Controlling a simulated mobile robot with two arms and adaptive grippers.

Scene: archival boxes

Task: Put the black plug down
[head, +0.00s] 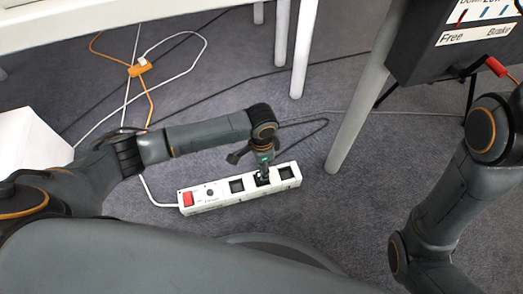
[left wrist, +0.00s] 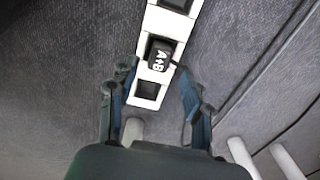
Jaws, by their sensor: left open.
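The white power strip (head: 212,197) lies on the carpet, with a red switch at its left end and several dark sockets. It also shows in the left wrist view (left wrist: 140,102). The black plug (left wrist: 159,54), marked "A+B", sits at a socket of the strip, between two other sockets; how deep it sits I cannot tell. My left gripper (left wrist: 157,72) is open, its fingers apart on either side of the strip and plug. In the head view the left gripper (head: 262,172) is right over the strip and largely hides the plug. My right gripper is out of view.
A table leg (head: 358,115) stands just right of the strip. An orange cable joint (head: 138,70) and loose cables lie on the carpet behind. A black box with a red lever (head: 497,68) is at the upper right. Carpet in front of the strip is partly clear.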

